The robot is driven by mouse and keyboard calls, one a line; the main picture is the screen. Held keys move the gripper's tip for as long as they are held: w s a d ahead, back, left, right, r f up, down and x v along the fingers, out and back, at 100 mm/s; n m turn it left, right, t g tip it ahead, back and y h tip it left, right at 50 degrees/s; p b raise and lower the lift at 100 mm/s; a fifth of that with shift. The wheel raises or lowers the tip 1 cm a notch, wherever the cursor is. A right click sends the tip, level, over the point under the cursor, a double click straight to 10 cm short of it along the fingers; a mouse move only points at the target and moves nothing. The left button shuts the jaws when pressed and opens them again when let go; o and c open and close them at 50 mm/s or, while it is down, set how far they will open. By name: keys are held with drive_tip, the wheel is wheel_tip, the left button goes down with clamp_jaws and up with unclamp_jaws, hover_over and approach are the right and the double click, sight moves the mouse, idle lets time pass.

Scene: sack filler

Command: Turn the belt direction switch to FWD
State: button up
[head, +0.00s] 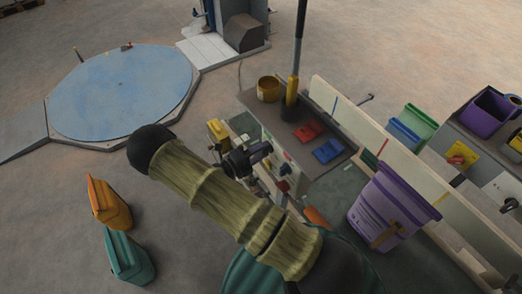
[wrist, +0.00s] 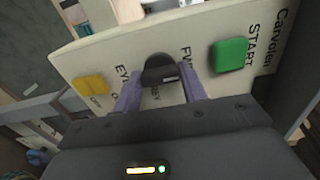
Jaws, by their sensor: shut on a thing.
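In the wrist view, the belt direction switch (wrist: 159,68) is a dark knob on a pale control panel (wrist: 215,28). Lettering beginning "FW" shows just to its right, and other lettering, partly hidden, is at its left. My gripper (wrist: 160,90) has its two purple-grey fingers on either side of the knob, shut on it. Which position the switch points to cannot be told. In the head view, my gripper (head: 272,180) is at the panel's side of the grey-topped stand, and my arm hides much of it.
On the panel, a green START button (wrist: 229,55) is right of the knob and a yellow button (wrist: 91,86) is left. A purple bucket (head: 388,205) stands at right.

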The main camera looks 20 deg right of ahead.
idle(0.5)
drive_tip(key=o, duration=1)
drive_tip(key=shift+a, duration=0.15)
drive_tip(key=b+v, duration=0.6)
drive_tip(key=v, duration=1.1)
drive_tip(key=shift+s+a, duration=0.1)
drive_tip(key=shift+a, duration=0.05)
